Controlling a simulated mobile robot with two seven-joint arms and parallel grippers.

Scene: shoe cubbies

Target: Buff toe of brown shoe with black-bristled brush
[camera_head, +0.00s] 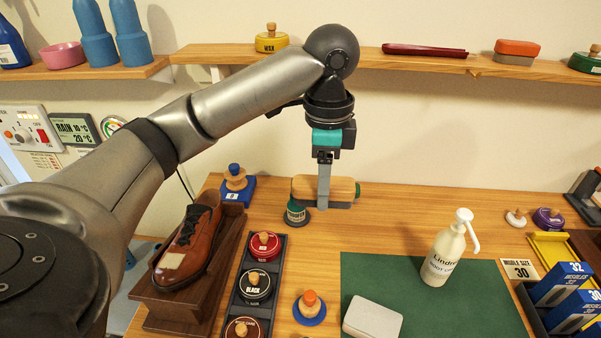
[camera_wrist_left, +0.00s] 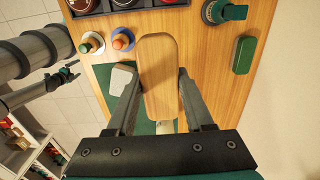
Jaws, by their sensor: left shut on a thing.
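The brown shoe (camera_head: 198,238) with black laces rests on a dark wooden stand (camera_head: 165,304) at the left of the head view. Its toe points to the lower left and bears a pale patch (camera_head: 172,263). My left gripper (camera_head: 323,190) is shut on a wooden-backed brush (camera_head: 343,187), right of and behind the shoe. The brush's wooden back (camera_wrist_left: 159,70) also lies between the fingers in the left wrist view. A little grey shows beneath the brush; its bristles are mostly hidden. My right gripper (camera_wrist_left: 66,73) is small at the left of the left wrist view, its jaws unclear.
A dark tray (camera_head: 237,307) of polish tins stands right of the shoe. A round dauber (camera_head: 310,306), a grey-white tin (camera_head: 372,319) and a lotion bottle (camera_head: 446,248) stand nearby. A green-topped dauber (camera_head: 297,211) is near the brush. The green mat (camera_head: 490,300) has free room.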

